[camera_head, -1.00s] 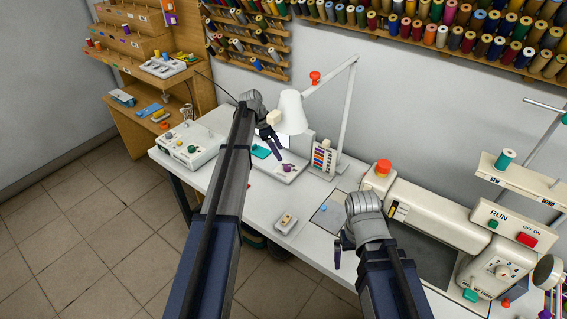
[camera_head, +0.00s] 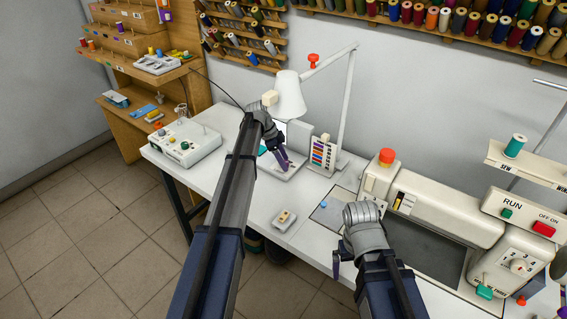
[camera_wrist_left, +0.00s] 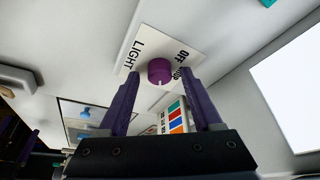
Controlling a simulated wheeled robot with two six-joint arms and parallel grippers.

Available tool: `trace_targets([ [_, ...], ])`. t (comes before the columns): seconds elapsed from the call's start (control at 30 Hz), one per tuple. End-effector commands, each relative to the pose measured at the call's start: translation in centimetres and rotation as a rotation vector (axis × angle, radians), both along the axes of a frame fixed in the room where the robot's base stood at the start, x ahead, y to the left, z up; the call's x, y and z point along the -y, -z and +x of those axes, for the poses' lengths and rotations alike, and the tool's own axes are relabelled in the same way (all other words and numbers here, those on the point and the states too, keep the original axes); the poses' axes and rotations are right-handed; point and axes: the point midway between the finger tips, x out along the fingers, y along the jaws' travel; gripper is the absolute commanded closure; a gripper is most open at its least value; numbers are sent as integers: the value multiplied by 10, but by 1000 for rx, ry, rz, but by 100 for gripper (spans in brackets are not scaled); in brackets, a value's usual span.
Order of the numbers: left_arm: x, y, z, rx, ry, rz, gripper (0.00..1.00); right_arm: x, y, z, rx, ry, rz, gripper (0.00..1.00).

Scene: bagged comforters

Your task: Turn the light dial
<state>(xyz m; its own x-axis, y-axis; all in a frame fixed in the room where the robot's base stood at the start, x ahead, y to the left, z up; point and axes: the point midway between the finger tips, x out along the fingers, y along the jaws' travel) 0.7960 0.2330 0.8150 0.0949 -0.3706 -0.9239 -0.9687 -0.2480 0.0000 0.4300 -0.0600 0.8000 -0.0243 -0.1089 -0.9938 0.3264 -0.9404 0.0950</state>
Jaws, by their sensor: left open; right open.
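The light dial (camera_wrist_left: 160,71) is a purple knob on a white plate (camera_wrist_left: 146,40) marked "LIGHT" and "OFF" in the left wrist view. My left gripper (camera_wrist_left: 160,76) is open and empty, with one dark finger on each side of the dial in that view. I cannot tell whether the fingers touch it. In the head view the left gripper (camera_head: 286,163) points down over the white lamp base, and largely hides the dial. The white lamp (camera_head: 290,97) stands just behind it. My right gripper (camera_head: 337,264) is open and empty over the table front.
A colour-striped card stand (camera_head: 322,157) is close to the right of the left gripper. A sewing machine (camera_head: 440,205) fills the right side. A white control box (camera_head: 184,143) sits at the left end, and a small switch box (camera_head: 284,220) near the front edge.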

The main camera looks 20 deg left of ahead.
Motion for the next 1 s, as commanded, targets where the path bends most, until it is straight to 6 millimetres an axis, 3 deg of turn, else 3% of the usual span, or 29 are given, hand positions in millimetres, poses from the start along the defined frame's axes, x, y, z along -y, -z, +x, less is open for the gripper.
trace_targets([
  [0.1, 0, -1, 0, 0, 0, 0, 34, 0, -1, 0, 0, 0, 0, 0],
  [0.7, 0, -1, 0, 0, 0, 0, 100, 0, -1, 0, 0, 0, 0, 0],
  [1.0, 0, -1, 0, 0, -5, 0, 100, 0, -1, 0, 0, 0, 0, 0],
])
